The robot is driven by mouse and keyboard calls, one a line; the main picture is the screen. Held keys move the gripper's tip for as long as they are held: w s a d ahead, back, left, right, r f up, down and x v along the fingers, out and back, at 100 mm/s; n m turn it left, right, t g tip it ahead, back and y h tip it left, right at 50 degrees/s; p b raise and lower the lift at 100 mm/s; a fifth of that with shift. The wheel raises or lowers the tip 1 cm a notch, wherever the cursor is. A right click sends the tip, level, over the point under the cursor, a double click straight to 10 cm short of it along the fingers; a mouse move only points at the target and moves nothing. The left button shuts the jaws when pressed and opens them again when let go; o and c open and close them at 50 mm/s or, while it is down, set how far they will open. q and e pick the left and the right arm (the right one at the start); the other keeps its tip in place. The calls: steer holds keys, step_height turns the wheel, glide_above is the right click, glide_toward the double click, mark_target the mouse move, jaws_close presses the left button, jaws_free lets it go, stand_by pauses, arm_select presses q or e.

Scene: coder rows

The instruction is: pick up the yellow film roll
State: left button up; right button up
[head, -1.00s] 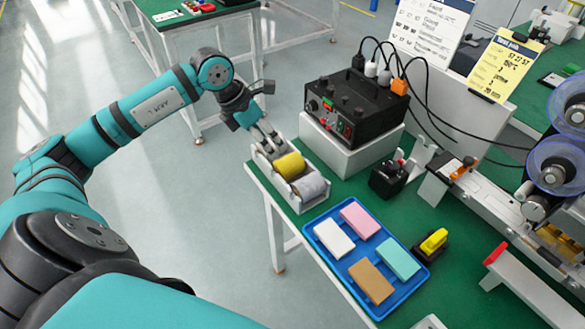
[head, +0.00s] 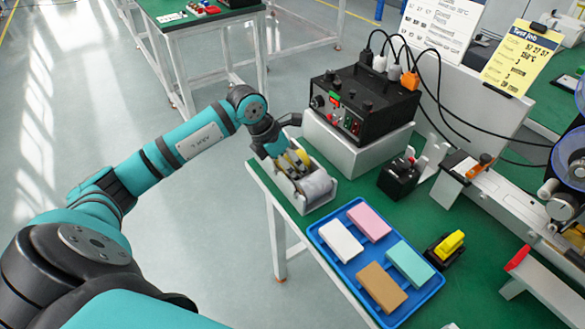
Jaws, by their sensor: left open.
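The yellow film roll (head: 289,163) lies in a white holder (head: 327,198) at the left edge of the green table, beside a grey-white roll (head: 314,185). My left gripper (head: 291,162) is over the yellow roll in the head view, with its open fingers reaching down around it and partly covering it. I cannot tell whether the fingers touch the roll. My right gripper is not in view.
A black control box (head: 362,103) on a white block (head: 357,155) stands just right of the holder. A blue tray (head: 411,307) with several coloured blocks lies in front. A small black device (head: 400,178) stands behind the tray. Open floor lies left of the table.

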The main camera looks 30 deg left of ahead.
arm_select(q)
steer(key=shift+r, duration=0.1)
steer(key=shift+c, duration=0.7)
steer(key=c, duration=0.9)
steer(key=shift+o, duration=0.2)
step_height(320, 180, up, 10)
steer(key=shift+f, duration=0.1)
steer(key=shift+r, duration=0.65)
step_height(320, 180, up, 4)
steer(key=p, duration=0.3)
steer(key=shift+p, duration=0.3)
